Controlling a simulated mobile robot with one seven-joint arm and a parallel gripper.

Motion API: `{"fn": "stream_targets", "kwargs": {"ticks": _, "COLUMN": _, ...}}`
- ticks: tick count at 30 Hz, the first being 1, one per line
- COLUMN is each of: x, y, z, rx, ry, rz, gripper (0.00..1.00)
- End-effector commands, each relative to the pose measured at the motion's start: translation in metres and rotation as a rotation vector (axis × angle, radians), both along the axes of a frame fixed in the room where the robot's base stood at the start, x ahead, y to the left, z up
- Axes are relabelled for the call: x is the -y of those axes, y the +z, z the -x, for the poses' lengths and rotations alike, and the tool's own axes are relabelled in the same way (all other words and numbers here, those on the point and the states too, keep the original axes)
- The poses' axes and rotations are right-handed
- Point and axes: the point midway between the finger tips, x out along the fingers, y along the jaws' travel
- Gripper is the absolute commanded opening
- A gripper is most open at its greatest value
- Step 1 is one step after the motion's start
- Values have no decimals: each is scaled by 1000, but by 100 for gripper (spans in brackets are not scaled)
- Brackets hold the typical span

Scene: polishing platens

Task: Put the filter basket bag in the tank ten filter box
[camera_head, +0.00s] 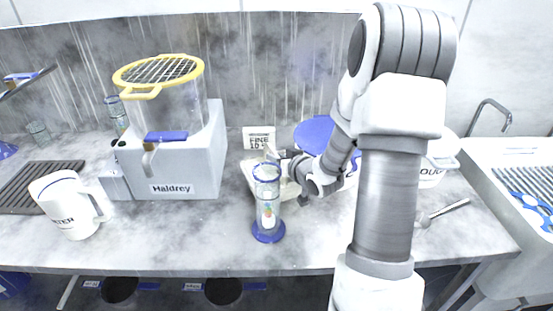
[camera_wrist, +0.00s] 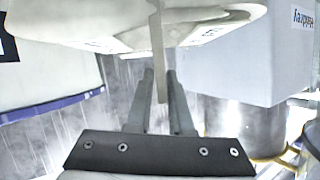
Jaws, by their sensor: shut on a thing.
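My gripper (camera_wrist: 160,80) is shut on a thin upright tab or handle (camera_wrist: 158,60) that joins a pale, white-cream object (camera_wrist: 90,25) across the top of the wrist view. I take it for the filter basket bag, but only part of it shows. In the head view my gripper (camera_head: 288,168) is low over the counter, partly behind a clear cylinder. A cream item (camera_head: 250,178) lies beside it there; I cannot tell whether it is the held object or a box. A white label reading "FINE 10" (camera_head: 258,137) stands just behind. No tank ten filter box is clearly identifiable.
The clear blue-based cylinder (camera_head: 267,232) stands close in front of my gripper. Left are the grey Haldrey unit (camera_head: 185,170) with a yellow-rimmed mesh top (camera_head: 160,70) and a white jug (camera_head: 70,205). A blue round item (camera_head: 315,132) is behind my arm. A sink (camera_head: 480,160) is right.

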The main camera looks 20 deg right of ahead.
Motion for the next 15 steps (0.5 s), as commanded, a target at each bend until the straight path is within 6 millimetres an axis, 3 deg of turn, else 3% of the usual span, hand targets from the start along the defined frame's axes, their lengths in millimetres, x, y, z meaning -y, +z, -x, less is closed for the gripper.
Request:
{"fn": "stream_targets", "kwargs": {"ticks": 8, "x": 0, "y": -4, "z": -1, "rx": 2, "ry": 1, "rz": 0, "gripper": 0}}
{"fn": "stream_targets", "kwargs": {"ticks": 9, "x": 0, "y": -2, "z": 0, "rx": 0, "ry": 0, "rz": 0, "gripper": 27}}
{"fn": "stream_targets", "kwargs": {"ticks": 13, "x": 0, "y": -2, "z": 0, "rx": 0, "ry": 0, "rz": 0, "gripper": 49}}
{"fn": "stream_targets", "kwargs": {"ticks": 15, "x": 0, "y": -2, "z": 0, "rx": 0, "ry": 0, "rz": 0, "gripper": 49}}
